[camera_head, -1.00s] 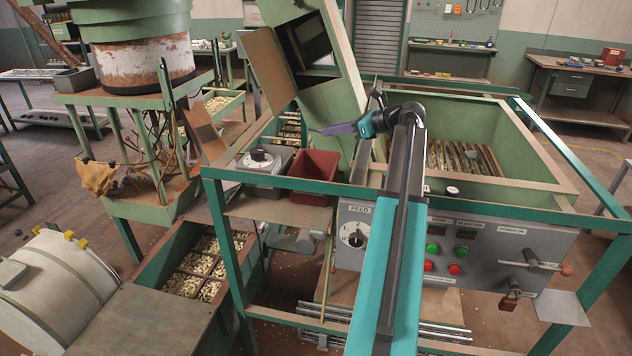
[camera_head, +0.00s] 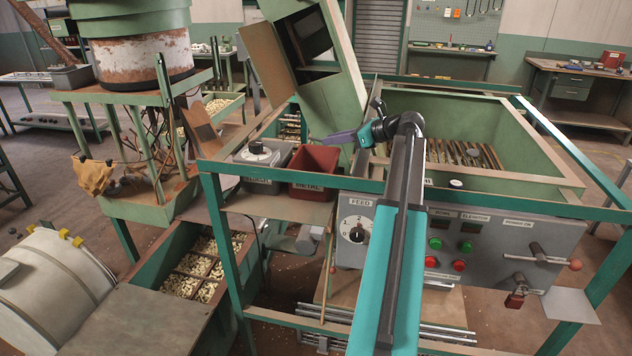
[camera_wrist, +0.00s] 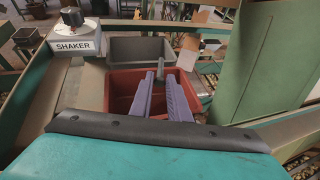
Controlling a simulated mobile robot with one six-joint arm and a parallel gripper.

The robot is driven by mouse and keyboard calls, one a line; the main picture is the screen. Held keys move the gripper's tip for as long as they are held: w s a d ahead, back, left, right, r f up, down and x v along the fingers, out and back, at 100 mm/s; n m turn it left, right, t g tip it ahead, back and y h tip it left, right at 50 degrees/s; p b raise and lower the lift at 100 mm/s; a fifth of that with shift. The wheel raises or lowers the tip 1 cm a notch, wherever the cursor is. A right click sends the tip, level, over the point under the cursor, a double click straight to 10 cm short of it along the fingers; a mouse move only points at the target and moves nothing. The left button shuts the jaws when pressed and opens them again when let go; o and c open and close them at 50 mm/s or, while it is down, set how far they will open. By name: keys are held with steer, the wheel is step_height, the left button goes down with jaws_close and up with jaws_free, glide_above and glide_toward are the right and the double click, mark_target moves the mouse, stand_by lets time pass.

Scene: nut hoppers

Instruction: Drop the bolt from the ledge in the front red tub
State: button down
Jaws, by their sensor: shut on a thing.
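My gripper (camera_head: 326,138) has purple fingers and reaches left toward the tub. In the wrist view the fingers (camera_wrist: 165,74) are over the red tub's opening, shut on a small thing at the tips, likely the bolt. I cannot tell how high the tips are above the tub.
A grey tub (camera_wrist: 142,50) stands just behind the red one. The grey SHAKER box (camera_wrist: 74,44) is on its left. A tall green chute (camera_wrist: 252,60) rises close on the right. A teal rail (camera_head: 300,181) runs in front of the tub.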

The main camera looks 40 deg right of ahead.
steer(key=shift+f, duration=0.35)
steer(key=c, duration=1.6)
jaws_free()
steer(key=shift+s, duration=0.1)
steer(key=b+v, duration=0.2)
steer(key=v, duration=1.1)
steer(key=shift+s+r+b, duration=0.25)
steer(key=shift+b, duration=0.15)
